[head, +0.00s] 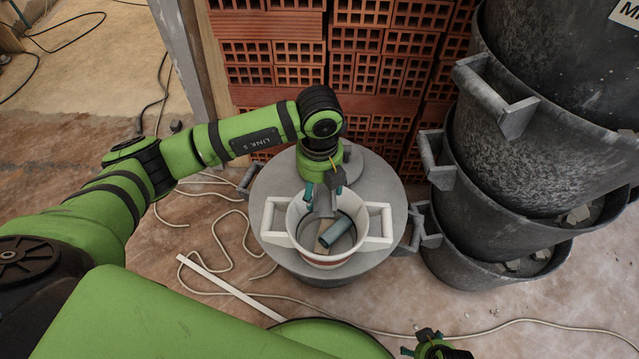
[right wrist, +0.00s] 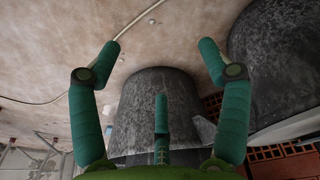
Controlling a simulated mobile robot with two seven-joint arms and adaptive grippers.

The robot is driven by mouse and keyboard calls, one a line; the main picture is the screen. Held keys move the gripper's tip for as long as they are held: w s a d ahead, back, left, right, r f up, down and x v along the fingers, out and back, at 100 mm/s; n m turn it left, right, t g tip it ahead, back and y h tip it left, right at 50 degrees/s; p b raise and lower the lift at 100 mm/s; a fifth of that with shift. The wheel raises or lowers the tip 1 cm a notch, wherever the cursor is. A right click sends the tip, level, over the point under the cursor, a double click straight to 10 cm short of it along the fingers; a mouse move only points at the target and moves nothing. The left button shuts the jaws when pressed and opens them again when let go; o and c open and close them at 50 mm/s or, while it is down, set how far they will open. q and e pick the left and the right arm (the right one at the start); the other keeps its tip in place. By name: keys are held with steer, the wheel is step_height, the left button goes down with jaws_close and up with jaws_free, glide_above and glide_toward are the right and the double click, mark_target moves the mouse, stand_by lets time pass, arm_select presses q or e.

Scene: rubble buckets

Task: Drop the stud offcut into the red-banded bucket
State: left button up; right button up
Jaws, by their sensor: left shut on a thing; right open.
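The white bucket (head: 282,221) has two side handles and a red band low on its outside, seen in the head view. It stands upright on a round grey stand.
Stacked dark buckets (head: 485,190) with rubble stand at right. Hollow bricks (head: 385,60) are piled behind. A white strip (head: 230,288) and cables (head: 225,235) lie on the floor.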

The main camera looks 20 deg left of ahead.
mark_target(319, 189)
arm_select(q)
steer(key=shift+f+b, duration=0.45)
steer(key=shift+f, duration=0.35)
arm_select(e)
steer(key=r, duration=0.1)
steer(key=w+r, duration=0.1)
steer(key=r, duration=0.1)
steer(key=shift+w+a, duration=0.1)
steer(key=shift+w, duration=0.2)
arm_select(q)
steer(key=o, duration=1.2)
steer(key=shift+o, duration=0.2)
step_height(319, 189, up, 12)
